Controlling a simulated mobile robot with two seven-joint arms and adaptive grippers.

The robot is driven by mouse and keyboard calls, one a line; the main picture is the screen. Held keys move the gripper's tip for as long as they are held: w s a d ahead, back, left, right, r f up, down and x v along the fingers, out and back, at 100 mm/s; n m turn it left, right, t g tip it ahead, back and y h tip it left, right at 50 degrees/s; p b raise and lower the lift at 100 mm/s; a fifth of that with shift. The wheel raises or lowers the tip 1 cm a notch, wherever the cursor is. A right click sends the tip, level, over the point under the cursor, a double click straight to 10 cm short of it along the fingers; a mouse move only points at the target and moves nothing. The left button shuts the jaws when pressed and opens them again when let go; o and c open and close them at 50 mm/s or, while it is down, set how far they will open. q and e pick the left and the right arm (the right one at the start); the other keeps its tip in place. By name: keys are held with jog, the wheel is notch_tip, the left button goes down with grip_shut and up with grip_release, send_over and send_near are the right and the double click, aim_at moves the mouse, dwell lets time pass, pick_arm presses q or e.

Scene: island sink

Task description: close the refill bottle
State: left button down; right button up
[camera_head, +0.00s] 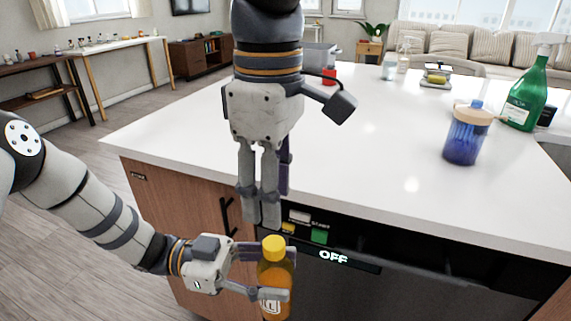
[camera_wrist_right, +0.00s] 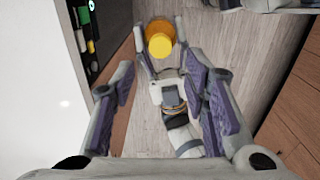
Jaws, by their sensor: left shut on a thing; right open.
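The orange bottle (camera_head: 272,303) with a yellow cap (camera_head: 274,247) on its top stands about upright in front of the island. My left gripper (camera_head: 272,274) is shut on the bottle's body below the cap. In the right wrist view, the yellow cap (camera_wrist_right: 160,45) shows from above, with the orange bottle (camera_wrist_right: 153,27) around it. I cannot tell how tight the cap sits. My right gripper (camera_head: 263,210) points down, open and empty, above the cap and apart from it. Its two fingers also show in the right wrist view (camera_wrist_right: 163,95).
The white island top (camera_head: 350,160) is mostly clear. At its right stand a blue jar (camera_head: 465,138) with a tan lid and a green spray bottle (camera_head: 526,98). The dark appliance front (camera_head: 420,270) marked OFF is close beside the held bottle.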

aim_at(274, 243)
notch_tip(274, 243, down, 8)
jog(key=shift+r, duration=0.1)
jog(key=shift+c, duration=0.5)
grip_shut()
jog(key=shift+o, duration=1.2)
grip_release()
